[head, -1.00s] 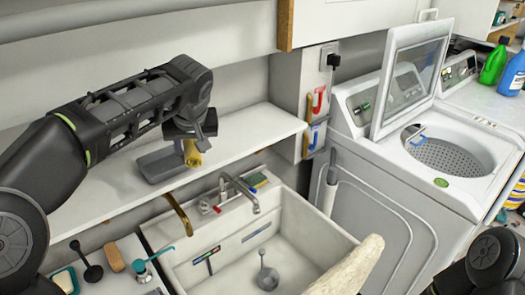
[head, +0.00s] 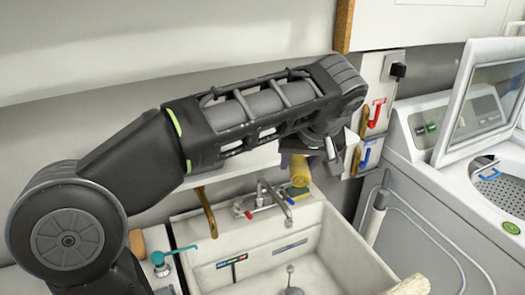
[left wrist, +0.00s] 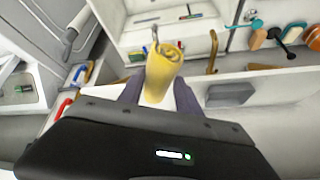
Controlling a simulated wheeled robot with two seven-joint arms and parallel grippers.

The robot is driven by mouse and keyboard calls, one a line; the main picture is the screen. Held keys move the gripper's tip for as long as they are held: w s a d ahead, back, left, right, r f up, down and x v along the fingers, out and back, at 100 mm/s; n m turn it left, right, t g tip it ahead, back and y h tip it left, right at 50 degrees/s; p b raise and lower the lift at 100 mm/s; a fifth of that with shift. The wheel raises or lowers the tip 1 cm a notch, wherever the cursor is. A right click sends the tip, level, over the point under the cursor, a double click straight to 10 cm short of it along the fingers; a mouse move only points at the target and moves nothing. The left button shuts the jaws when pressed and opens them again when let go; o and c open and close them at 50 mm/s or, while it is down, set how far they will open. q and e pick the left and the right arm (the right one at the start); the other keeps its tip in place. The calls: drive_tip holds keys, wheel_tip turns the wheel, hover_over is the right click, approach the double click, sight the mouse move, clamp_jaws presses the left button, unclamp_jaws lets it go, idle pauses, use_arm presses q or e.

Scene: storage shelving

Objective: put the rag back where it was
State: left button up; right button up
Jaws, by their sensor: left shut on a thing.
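The rag (left wrist: 165,75) is a yellow rolled cloth, and its spiral end shows in the left wrist view. It also shows in the head view (head: 300,170), partly hidden by my arm. My left gripper (head: 296,155) is shut on it and holds it near the right end of the white shelf above the sink. In the left wrist view the gripper's fingers (left wrist: 158,95) are on both sides of the rag. My right gripper is not in view.
A grey block (left wrist: 230,95) rests on the white shelf (left wrist: 265,88). Red and blue hooks and a washing machine (head: 430,190) stand to the right.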

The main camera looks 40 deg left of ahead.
use_arm(q)
drive_tip(key=a+b, duration=0.1)
drive_tip(key=w+a, duration=0.1)
drive_tip(key=a, duration=0.1)
drive_tip(key=w+a+b, duration=0.1)
drive_tip(key=a, duration=0.1)
drive_tip(key=shift+w+f+b, duration=0.2)
drive_tip(key=shift+f+b, duration=0.15)
drive_tip(key=w+a+p, duration=0.1)
drive_tip(key=w+a, duration=0.1)
drive_tip(key=a, duration=0.2)
drive_tip(key=w+a+f+p, duration=0.1)
drive_tip(key=w+a+p, duration=0.1)
drive_tip(key=a, duration=0.2)
drive_tip(key=w+a+p, duration=0.1)
drive_tip(key=w+a, duration=0.1)
drive_tip(key=a, duration=0.2)
drive_tip(key=shift+w+a+f, duration=0.1)
drive_tip(key=shift+w+f, duration=0.05)
drive_tip(key=shift+f, duration=0.6)
